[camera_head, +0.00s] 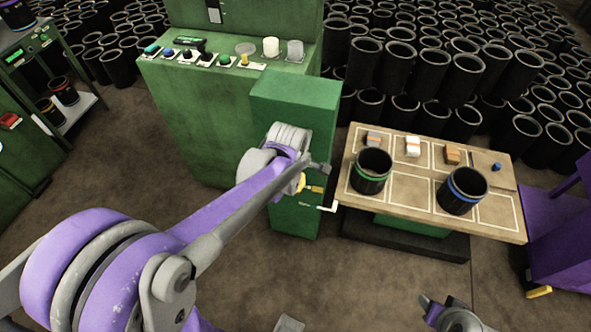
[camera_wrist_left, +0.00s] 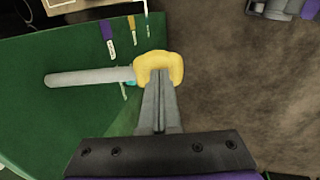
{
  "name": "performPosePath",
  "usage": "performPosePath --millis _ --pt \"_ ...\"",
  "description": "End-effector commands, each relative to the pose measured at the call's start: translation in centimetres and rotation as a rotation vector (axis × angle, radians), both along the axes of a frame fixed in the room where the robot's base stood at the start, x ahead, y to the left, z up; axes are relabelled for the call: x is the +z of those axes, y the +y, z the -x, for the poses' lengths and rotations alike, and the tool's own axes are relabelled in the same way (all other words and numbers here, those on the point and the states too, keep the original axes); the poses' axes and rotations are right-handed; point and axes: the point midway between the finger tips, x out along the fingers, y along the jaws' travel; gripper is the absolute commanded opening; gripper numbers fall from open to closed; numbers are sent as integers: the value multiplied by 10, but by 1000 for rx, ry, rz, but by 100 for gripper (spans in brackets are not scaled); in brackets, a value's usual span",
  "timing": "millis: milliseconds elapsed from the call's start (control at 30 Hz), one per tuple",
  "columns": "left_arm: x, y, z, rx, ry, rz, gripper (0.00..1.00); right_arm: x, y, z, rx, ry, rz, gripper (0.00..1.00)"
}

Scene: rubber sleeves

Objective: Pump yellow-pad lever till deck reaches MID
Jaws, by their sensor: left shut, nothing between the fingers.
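In the left wrist view a pale grey lever (camera_wrist_left: 90,76) runs from the green housing to a chunky yellow pad (camera_wrist_left: 160,66). My left gripper (camera_wrist_left: 159,92) is shut and empty, its fingertips at the pad's near side; whether they touch cannot be told. In the head view the left gripper (camera_head: 322,168) is in front of the green housing (camera_head: 293,110), and my wrist hides most of the lever. The deck (camera_head: 415,202) is a wooden board carrying a green-banded sleeve (camera_head: 371,171) and a blue-banded sleeve (camera_head: 462,190). Part of my right arm (camera_head: 458,319) shows at the bottom.
Small purple (camera_wrist_left: 107,31) and yellow (camera_wrist_left: 131,24) marks are on the housing; their lettering is unreadable. A green console (camera_head: 190,105) with buttons stands behind. Black sleeves (camera_head: 400,65) crowd the back. A purple stand (camera_head: 560,235) is at the right.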

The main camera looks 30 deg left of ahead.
Motion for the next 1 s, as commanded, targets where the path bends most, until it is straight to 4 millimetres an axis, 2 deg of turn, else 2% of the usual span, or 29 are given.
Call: performPosePath --millis 33,100,300,400,633,1000 --pt "-14 0 3 -1 -32 -8 0 -12 0 3 0 6 0 50" --pt "-23 0 2 -1 -80 -19 0 -21 0 5 0 9 0 50" --pt "-45 1 -3 -1 -200 -48 0 -41 0 8 0 17 0 50" --pt "-52 1 -6 0 -201 -48 0 -47 0 9 0 19 0 50" --pt "-61 2 -10 0 -199 -48 0 -54 0 10 0 21 0 50" --pt "-63 2 -10 0 -197 -46 0 -55 0 10 0 22 0 50"
